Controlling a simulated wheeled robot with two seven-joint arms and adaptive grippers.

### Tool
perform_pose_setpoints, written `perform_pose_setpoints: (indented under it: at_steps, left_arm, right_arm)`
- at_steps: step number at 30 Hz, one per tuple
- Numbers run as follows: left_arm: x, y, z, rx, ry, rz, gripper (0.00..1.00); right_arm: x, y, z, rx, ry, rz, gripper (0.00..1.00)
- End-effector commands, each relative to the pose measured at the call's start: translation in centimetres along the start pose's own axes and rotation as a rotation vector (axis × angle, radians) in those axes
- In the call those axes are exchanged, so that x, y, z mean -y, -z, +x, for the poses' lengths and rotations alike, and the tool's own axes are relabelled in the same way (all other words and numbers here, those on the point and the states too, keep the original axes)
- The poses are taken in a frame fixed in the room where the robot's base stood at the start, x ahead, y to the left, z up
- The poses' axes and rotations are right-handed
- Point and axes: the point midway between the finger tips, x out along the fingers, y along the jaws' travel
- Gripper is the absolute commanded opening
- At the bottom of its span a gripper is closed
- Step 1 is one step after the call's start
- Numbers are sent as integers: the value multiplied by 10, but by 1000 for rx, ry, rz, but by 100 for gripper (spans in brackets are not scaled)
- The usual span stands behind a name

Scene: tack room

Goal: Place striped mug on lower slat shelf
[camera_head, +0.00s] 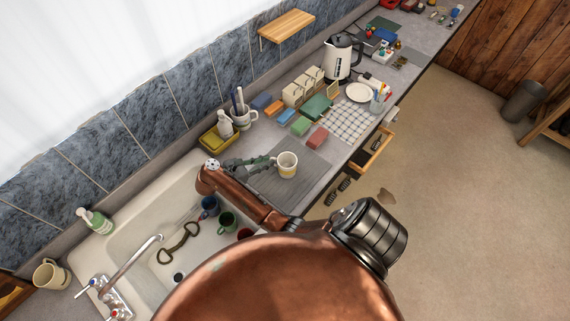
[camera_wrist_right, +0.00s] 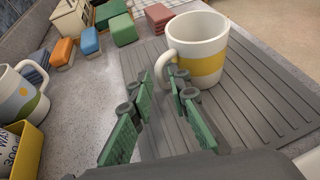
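The striped mug (camera_head: 287,165), white with a yellow band, stands upright on a grey ribbed mat (camera_head: 305,187) beside the sink. In the right wrist view the mug (camera_wrist_right: 205,50) is at the upper right, its handle turned toward my gripper. My right gripper (camera_head: 268,161) is just left of the mug. In its wrist view the green-padded fingers (camera_wrist_right: 160,85) are apart with nothing between them, tips close to the handle; contact is unclear. A slatted wooden shelf (camera_head: 287,26) is on the wall at the back; I cannot tell whether it is the lower one. My left gripper is not in view.
A white sink (camera_head: 130,215) with a tap and several cups lies left of the mat. A yellow caddy (camera_head: 211,140), mug with utensils (camera_head: 243,117), coloured boxes and kettle (camera_head: 340,60) crowd the counter. An open drawer (camera_head: 375,150) juts out at the front.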

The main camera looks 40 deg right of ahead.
Motion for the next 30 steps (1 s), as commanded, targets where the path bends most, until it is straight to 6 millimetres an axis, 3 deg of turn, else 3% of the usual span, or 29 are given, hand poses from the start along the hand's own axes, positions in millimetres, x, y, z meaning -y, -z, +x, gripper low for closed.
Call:
perform_pose_setpoints:
  at_steps: [4,11,18,30]
  left_arm:
    - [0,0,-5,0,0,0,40]
    - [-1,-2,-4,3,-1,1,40]
    - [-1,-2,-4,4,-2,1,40]
    - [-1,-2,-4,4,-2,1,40]
  right_arm:
    - [0,0,12,1,0,-1,17]
    - [0,1,14,0,0,0,17]
    - [0,1,14,0,0,0,0]
    - [0,1,13,1,0,0,0]
